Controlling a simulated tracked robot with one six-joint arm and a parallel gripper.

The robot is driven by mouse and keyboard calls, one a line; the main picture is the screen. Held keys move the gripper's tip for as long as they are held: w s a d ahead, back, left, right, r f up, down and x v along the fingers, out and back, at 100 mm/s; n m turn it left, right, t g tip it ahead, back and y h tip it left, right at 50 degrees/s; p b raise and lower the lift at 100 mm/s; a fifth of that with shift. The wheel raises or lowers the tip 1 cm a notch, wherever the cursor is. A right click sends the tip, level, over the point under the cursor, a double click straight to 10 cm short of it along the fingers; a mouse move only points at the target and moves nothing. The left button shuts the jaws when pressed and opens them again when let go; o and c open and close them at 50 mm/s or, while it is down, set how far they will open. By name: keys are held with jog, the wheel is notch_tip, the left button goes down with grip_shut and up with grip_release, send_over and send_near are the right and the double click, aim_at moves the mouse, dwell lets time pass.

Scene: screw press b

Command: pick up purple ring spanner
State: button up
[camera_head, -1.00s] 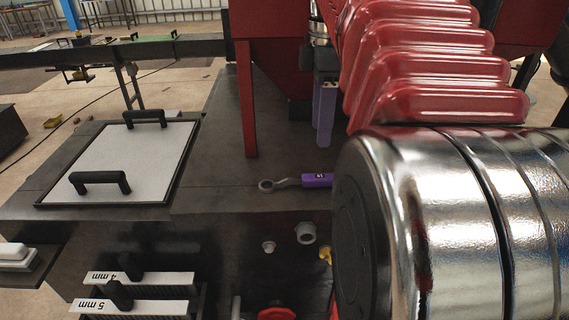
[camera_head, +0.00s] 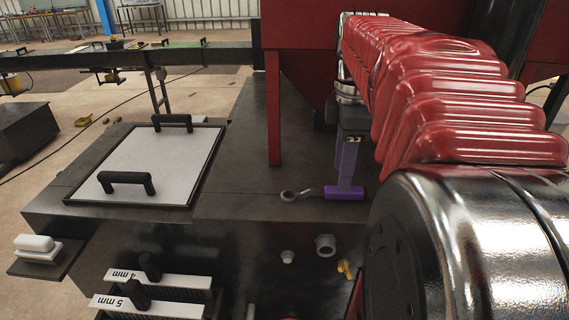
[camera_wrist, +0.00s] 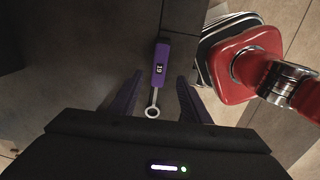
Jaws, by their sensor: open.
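The purple ring spanner (camera_head: 332,192) lies flat on the dark bench top, its grey ring end to the left and its purple handle to the right. In the wrist view the spanner (camera_wrist: 160,66) points ring end toward me, with a "19" label on the handle. My gripper (camera_head: 347,178) is over the handle in the head view, its purple finger overlapping it. In the wrist view my gripper (camera_wrist: 159,80) is open, with one finger on each side of the spanner and gaps between. Whether the fingertips touch the bench is unclear.
A red post (camera_head: 273,110) stands on the bench behind the spanner. A white panel with black handles (camera_head: 150,165) lies to the left. Labelled holders (camera_head: 150,290) and small fittings (camera_head: 325,244) are at the front. The bench around the ring end is clear.

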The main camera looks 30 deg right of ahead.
aim_at(324, 194)
jog(key=shift+d+f, duration=0.1)
jog(key=shift+f, duration=2.2)
jog(key=shift+c, duration=0.6)
grip_shut()
